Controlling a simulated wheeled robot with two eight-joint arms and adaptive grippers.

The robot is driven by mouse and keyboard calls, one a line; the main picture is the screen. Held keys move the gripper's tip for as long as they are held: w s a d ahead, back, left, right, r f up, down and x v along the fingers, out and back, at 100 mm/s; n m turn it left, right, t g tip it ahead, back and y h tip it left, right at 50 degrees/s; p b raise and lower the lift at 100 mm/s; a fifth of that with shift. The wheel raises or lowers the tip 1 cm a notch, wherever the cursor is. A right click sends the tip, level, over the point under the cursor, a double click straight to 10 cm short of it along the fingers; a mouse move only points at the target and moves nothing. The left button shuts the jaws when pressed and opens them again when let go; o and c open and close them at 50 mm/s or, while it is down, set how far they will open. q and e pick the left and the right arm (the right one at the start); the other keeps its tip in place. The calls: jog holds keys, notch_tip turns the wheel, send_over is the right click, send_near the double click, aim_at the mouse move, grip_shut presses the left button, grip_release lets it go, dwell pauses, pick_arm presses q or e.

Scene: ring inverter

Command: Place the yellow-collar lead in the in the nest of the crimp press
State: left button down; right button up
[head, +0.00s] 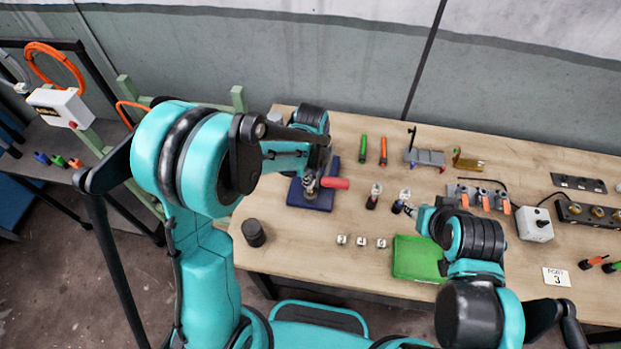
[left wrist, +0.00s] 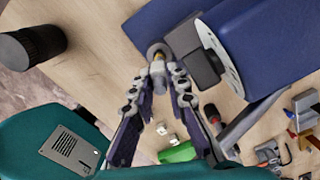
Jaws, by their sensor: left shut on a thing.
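The crimp press shows in the head view as a blue base (head: 316,199) with a red handle (head: 335,183). In the left wrist view its large blue body (left wrist: 262,40) fills the upper right. My left gripper (head: 311,184) is over the press base, partly hidden by my arm. In the left wrist view the left gripper (left wrist: 166,72) is shut on a small yellowish-banded piece, the yellow-collar lead (left wrist: 158,58). The lead's end meets or overlaps a grey round part of the press; I cannot tell whether it is seated. My right gripper (head: 412,210) is beside a blue-collared part (head: 398,206); its opening is unclear.
A red-collared part (head: 372,197) stands right of the press. Several small white blocks (head: 361,241) and a green tray (head: 418,258) lie near the front edge. A black cylinder (head: 253,232) stands at the front left. Green (head: 363,148) and orange (head: 383,150) sticks lie behind.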

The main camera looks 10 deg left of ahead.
pick_arm(q)
jog(key=shift+f, duration=0.2)
jog(key=c, duration=1.8)
grip_release()
